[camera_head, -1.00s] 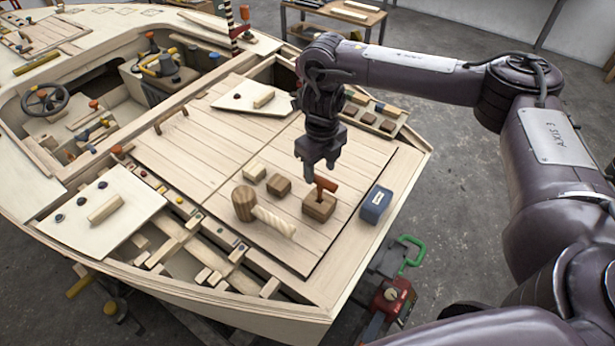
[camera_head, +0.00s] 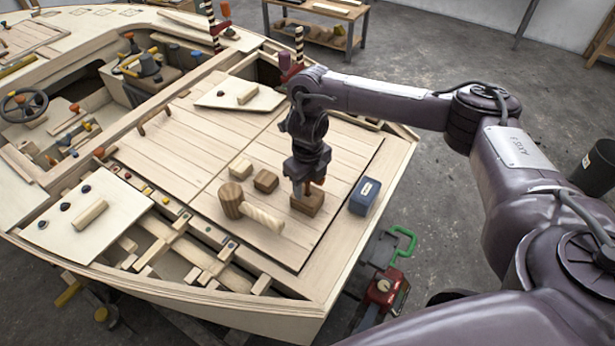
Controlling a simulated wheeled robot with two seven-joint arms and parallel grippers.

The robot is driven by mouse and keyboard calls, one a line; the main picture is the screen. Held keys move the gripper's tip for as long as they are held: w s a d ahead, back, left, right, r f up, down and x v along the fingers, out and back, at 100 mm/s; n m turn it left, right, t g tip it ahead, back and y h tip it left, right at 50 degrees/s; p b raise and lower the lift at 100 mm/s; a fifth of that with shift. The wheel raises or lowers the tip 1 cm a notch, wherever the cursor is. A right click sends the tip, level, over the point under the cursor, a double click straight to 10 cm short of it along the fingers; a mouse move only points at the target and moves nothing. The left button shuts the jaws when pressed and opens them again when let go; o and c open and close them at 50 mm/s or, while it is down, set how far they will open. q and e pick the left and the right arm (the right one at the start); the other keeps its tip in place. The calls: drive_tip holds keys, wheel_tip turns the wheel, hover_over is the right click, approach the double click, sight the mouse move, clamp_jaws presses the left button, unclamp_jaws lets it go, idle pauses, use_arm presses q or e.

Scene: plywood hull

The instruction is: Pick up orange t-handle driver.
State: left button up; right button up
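The orange t-handle driver (camera_head: 317,182) stands in a brown wooden block (camera_head: 307,203) on the deck hatch. Only a little orange shows, because my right gripper (camera_head: 306,184) is lowered over its handle and hides most of it. The fingertips are at handle height, just above the block. The view is too small and covered to tell whether the fingers are closed on the handle. My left gripper is not in view.
A wooden mallet (camera_head: 240,205), a pale block (camera_head: 241,167) and a brown block (camera_head: 266,181) lie left of the driver's block. A blue box (camera_head: 364,197) stands close on its right. The planked hatch (camera_head: 185,150) is mostly clear further left.

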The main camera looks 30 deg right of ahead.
clamp_jaws()
